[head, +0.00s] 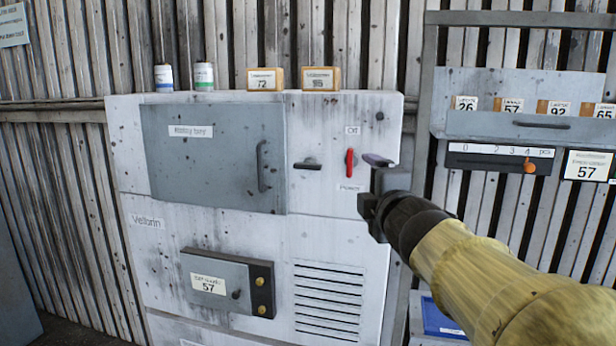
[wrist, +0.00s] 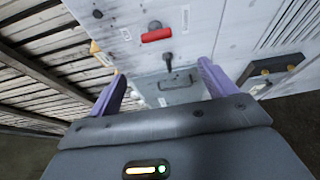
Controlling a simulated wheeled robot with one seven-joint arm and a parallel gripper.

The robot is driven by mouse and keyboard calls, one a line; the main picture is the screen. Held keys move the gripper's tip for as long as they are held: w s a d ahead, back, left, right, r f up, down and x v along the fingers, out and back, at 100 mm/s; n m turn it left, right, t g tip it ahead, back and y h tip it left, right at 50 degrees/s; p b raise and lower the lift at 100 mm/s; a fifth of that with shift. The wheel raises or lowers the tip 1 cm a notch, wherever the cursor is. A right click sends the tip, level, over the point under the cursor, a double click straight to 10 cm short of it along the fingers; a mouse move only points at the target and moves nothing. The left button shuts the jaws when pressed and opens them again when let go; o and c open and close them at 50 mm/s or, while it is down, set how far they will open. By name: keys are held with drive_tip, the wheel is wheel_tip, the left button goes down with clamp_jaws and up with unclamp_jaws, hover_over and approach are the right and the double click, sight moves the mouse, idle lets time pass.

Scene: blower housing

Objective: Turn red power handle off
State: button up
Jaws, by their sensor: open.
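The red power handle (head: 349,162) is on the white cabinet's front (head: 330,225), upright between an "Off" label (head: 352,130) above and another label (head: 349,188) below. It also shows in the wrist view (wrist: 158,35), ahead of my fingers. My gripper (head: 378,162) is just right of the handle in the head view, apart from it. In the wrist view my gripper (wrist: 160,90) has its two purple fingers spread wide with nothing between them.
A black handle (head: 308,164) sticks out left of the red one. A grey door (head: 215,160) with a vertical pull is farther left. A small grey box (head: 228,283) protrudes below. A shelf unit (head: 520,125) stands at the right. Bottles and boxes stand on the cabinet top.

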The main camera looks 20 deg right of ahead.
drive_tip(key=shift+s+r+h+p, duration=0.15)
drive_tip(key=shift+s+p, duration=0.5)
drive_tip(key=shift+p, duration=1.05)
drive_tip(key=shift+s+r+h+p, duration=0.1)
drive_tip(key=shift+s+h+p, duration=0.35)
drive_tip(key=shift+p, duration=1.2)
drive_tip(key=shift+s+f, duration=0.1)
drive_tip(key=shift+s, duration=0.05)
drive_tip(key=a+f+m+g+y+b, duration=0.1)
drive_tip(key=a+f+m+g, duration=0.2)
drive_tip(key=f, duration=0.7)
drive_tip(key=a+f+m+g+y+b, duration=0.1)
drive_tip(key=f+m+g, duration=0.2)
drive_tip(key=f+m, duration=0.45)
drive_tip(key=s+a+f+m+g+y+b, duration=0.1)
drive_tip(key=s+a+f+g, duration=0.3)
drive_tip(key=f, duration=0.5)
drive_tip(key=s+a+f+m+g+y+b, duration=0.1)
drive_tip(key=s+a+f+m+g, duration=0.3)
drive_tip(key=f, duration=0.6)
drive_tip(key=s+a+g, duration=0.1)
drive_tip(key=a, duration=0.1)
drive_tip(key=shift+s+a+m, duration=0.3)
drive_tip(key=shift+s+m, duration=0.05)
drive_tip(key=shift+s, duration=0.05)
